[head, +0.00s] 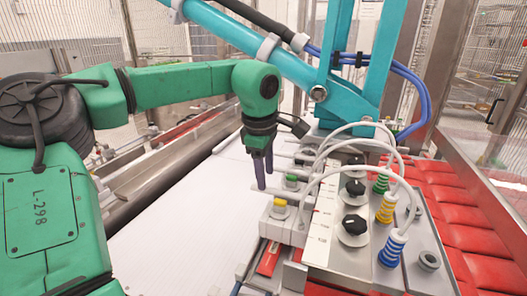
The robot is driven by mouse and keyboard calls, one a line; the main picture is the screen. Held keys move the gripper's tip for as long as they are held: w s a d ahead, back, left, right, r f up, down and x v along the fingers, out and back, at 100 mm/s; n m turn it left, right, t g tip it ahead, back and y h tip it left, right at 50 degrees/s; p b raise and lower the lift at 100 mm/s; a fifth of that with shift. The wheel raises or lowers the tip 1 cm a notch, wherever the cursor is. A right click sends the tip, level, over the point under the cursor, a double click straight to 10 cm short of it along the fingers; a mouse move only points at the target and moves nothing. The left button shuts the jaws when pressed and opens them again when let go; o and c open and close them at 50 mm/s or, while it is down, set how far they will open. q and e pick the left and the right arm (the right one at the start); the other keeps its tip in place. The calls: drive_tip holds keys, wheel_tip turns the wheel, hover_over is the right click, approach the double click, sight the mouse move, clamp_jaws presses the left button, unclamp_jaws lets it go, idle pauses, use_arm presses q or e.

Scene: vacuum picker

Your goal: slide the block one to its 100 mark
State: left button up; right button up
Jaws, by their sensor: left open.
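My left gripper (264,184) points down with its two dark fingers slightly apart, open and empty. It is above and beside the light grey blocks on the left of the control box. The nearer block (279,221) has a yellow cap (280,203); another just behind it has a green cap (292,179). I cannot read which block is one. A white scale strip (321,222) with printed marks runs beside the blocks; its numbers are too small to read. The fingertips are close to the blocks, but I cannot tell whether they touch. My right gripper is not in view.
The control box carries black knobs (354,224), and pale cables arch over it from colored striped plugs (393,248). A teal machine arm (235,35) with blue hoses stands behind. Red padded packs (470,232) lie at right. The white conveyor surface (180,225) at left is clear.

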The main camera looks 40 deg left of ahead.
use_arm(q)
wheel_tip(320, 180, up, 11)
drive_tip(key=s, duration=0.2)
drive_tip(key=shift+d+r, duration=0.15)
drive_tip(key=shift+d, duration=0.2)
drive_tip(key=shift+s, duration=0.1)
